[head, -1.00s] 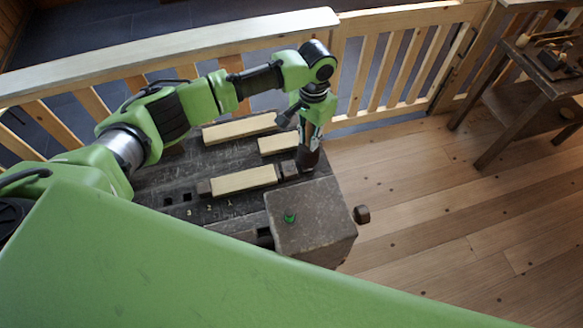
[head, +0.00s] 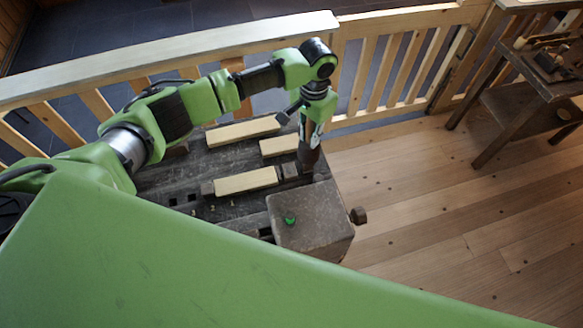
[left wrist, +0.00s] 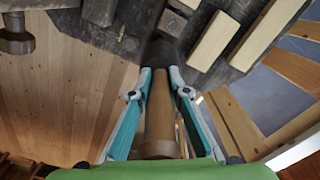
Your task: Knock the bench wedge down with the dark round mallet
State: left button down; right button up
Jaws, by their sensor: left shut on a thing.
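My left gripper (head: 313,133) is shut on the brown handle of the mallet, over the far right edge of the dark workbench (head: 160,203). In the left wrist view the handle (left wrist: 160,118) lies between both fingers. The dark mallet head (left wrist: 162,52) is beyond the fingertips, beside the bench edge; whether it touches anything I cannot tell. I cannot surely pick out the bench wedge. Small dark blocks stand in the bench top near the mallet, one of them (left wrist: 172,22) just past its head. A small green piece (head: 290,219) stands on the big dark block. My right gripper is out of view.
Several pale wooden bars (head: 246,181) lie on the bench. The big dark block (head: 325,228) is at its near right end, with a knob (head: 357,215) sticking out. A wooden railing (head: 400,65) runs behind. A side table (head: 545,80) with tools stands far right. The floor between is clear.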

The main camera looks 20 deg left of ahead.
aim_at(309, 144)
pick_arm(q)
jog(key=shift+f, duration=0.15)
jog(key=shift+f+b, duration=0.7)
jog(key=shift+f, duration=1.2)
notch_tip(309, 144, up, 2)
jog(key=shift+w+p, duration=0.1)
jog(key=shift+p, duration=0.85)
jog(key=shift+r, duration=0.65)
